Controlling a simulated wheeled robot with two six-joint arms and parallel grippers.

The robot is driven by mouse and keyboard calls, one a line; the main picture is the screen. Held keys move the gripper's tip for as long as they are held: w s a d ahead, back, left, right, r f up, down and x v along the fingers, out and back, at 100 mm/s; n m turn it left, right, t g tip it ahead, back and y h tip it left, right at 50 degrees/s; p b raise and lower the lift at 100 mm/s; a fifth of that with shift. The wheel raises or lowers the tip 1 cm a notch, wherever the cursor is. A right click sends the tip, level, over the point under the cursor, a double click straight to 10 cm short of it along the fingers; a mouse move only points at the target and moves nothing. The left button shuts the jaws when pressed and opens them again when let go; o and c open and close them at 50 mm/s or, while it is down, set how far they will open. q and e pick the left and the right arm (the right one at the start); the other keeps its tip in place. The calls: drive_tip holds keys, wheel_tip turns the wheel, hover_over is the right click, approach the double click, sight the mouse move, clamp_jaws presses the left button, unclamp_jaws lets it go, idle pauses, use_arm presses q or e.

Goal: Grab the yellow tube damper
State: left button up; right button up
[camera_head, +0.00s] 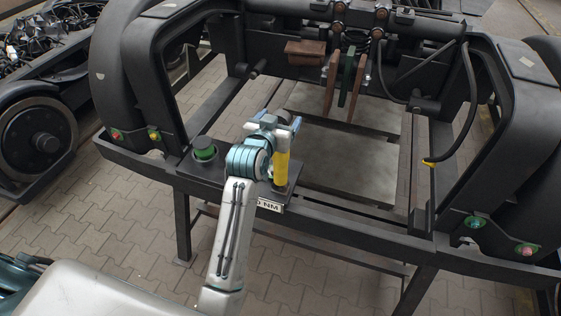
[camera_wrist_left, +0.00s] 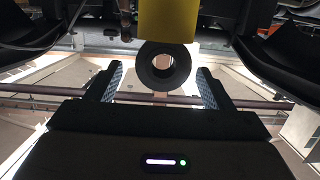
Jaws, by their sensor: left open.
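The yellow tube damper (camera_head: 281,169) stands upright on a dark plate on the bogie frame's front beam. In the left wrist view the yellow tube (camera_wrist_left: 170,18) is at the top, with a dark round eye end (camera_wrist_left: 164,67) below it. My left gripper (camera_head: 285,124) is at the damper's upper end and hides part of it. In the left wrist view the open fingers (camera_wrist_left: 160,86) stand on either side of the eye end, with gaps on both sides. I cannot tell how deep it sits between them. My right gripper is not in view.
A green-topped dark cylinder (camera_head: 204,149) stands on the same plate, left of my arm. A label reading "NM" (camera_head: 269,206) is on the front beam. Brown and green hanging plates (camera_head: 346,78) and a black hose (camera_head: 471,100) are farther back. The frame has an open middle.

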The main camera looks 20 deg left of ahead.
sight(283, 112)
use_arm(q)
drive_tip(key=shift+w+a+f+p, duration=0.1)
drive_tip(key=shift+w+p, duration=0.15)
drive_tip(key=shift+w, duration=0.4)
drive_tip(key=shift+w+d+f+p, duration=0.1)
drive_tip(key=shift+w+f+p, duration=0.1)
drive_tip(key=shift+w, duration=0.4)
drive_tip(key=shift+w+a+f+p, duration=0.1)
drive_tip(key=shift+w+p, duration=0.15)
drive_tip(key=shift+w, duration=0.4)
drive_tip(key=shift+s+r, duration=0.1)
drive_tip(key=c, duration=0.4)
clamp_jaws()
drive_tip(key=shift+r, duration=0.1)
